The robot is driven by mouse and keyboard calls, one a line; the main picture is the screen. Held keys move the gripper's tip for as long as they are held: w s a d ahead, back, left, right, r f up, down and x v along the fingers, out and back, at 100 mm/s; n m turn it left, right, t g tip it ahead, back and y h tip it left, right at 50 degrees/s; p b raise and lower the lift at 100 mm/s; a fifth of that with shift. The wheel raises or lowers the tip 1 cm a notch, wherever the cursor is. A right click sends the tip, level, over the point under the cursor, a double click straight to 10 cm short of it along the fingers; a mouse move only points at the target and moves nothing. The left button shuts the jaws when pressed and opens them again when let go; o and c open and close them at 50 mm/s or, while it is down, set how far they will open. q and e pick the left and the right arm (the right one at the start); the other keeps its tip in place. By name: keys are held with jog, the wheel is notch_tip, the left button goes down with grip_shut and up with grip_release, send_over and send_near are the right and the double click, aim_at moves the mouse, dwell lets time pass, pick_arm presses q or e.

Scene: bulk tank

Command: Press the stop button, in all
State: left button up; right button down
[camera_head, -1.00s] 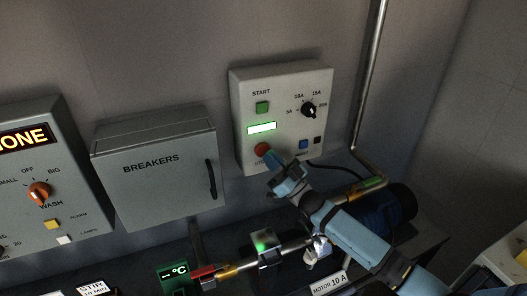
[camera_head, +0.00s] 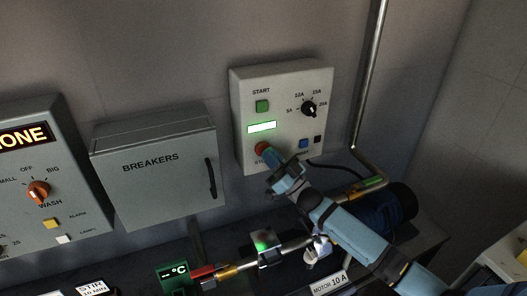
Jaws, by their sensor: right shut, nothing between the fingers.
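The red stop button (camera_head: 261,148) sits low on the white control box (camera_head: 283,84) on the wall, with its label partly hidden. Above it on the same box are a green START button (camera_head: 262,106) and a lit green-white display (camera_head: 262,127). My right gripper (camera_head: 271,157) is shut and empty, its tip right at the stop button and covering part of it. I cannot tell for certain whether it touches the button. My left gripper is not in view.
A black dial (camera_head: 308,109) and a blue button (camera_head: 303,144) are on the same box. A grey BREAKERS box (camera_head: 150,185) hangs to the left. A metal pipe (camera_head: 368,75) runs up the wall at right.

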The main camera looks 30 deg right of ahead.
jog(key=shift+w, duration=0.4)
dwell(0.7)
dwell(0.3)
jog(key=shift+s, duration=0.85)
jog(key=s+p, duration=0.2)
jog(key=s, duration=0.3)
jog(key=shift+a, duration=0.15)
dwell(0.6)
